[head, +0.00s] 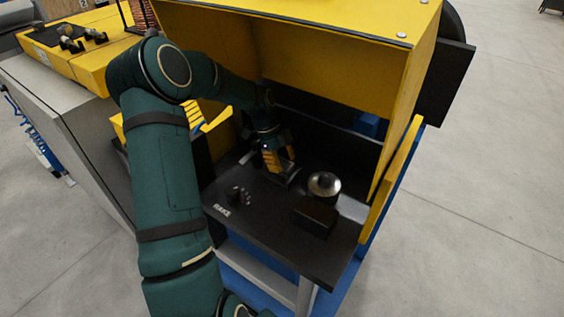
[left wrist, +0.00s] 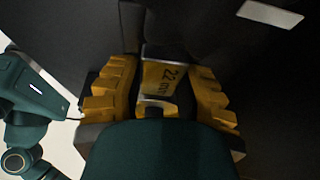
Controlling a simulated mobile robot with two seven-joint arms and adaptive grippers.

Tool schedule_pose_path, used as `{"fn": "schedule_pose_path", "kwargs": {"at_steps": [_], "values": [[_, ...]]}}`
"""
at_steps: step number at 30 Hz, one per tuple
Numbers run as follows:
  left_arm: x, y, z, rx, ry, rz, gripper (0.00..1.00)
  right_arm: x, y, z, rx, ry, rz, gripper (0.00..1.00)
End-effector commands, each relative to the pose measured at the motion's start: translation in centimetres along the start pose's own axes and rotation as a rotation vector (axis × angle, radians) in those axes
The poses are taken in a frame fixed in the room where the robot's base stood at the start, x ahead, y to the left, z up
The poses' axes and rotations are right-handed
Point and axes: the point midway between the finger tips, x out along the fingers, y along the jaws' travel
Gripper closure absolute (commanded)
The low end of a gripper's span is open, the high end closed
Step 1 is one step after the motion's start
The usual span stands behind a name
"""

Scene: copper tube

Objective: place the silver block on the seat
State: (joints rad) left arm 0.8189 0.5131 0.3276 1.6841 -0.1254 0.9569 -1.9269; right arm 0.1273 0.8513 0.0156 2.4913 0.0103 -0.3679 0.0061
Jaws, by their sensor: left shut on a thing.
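My left gripper (head: 279,160) reaches into the yellow cabinet, low over the dark worktop. In the left wrist view its yellow ridged fingers (left wrist: 160,98) are shut on a yellow piece marked "22 mm" (left wrist: 165,76). A small pale patch shows below the marking. I cannot tell whether this piece is part of the silver block. A round silver part (head: 324,185) stands to the right of the gripper in the head view, apart from it. I cannot make out which thing is the seat. My right gripper is not in view.
A dark block (head: 316,216) sits at the worktop's front right. Several small pegs (head: 239,195) stand at its left. The cabinet's yellow roof (head: 310,45) and right wall (head: 405,95) close in above and beside the arm.

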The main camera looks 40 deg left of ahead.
Motion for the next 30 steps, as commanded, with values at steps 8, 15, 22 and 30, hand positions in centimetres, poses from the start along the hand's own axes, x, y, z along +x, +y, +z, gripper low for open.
{"fn": "schedule_pose_path", "kwargs": {"at_steps": [8, 15, 22, 30], "values": [[0.1, 0.0, 0.0, 0.0, 0.0, 0.0, 0.44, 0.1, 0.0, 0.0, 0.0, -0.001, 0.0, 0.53], [0.1, 0.0, 0.0, 0.0, 0.0, 0.0, 0.39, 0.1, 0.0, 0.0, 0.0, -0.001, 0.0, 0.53], [-1.1, -0.1, 0.0, -0.001, -0.002, -0.003, 0.39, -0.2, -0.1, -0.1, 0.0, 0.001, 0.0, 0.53], [-5.5, 0.0, -0.1, 0.0, -0.001, -0.004, 0.39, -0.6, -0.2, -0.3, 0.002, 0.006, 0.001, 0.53]]}}
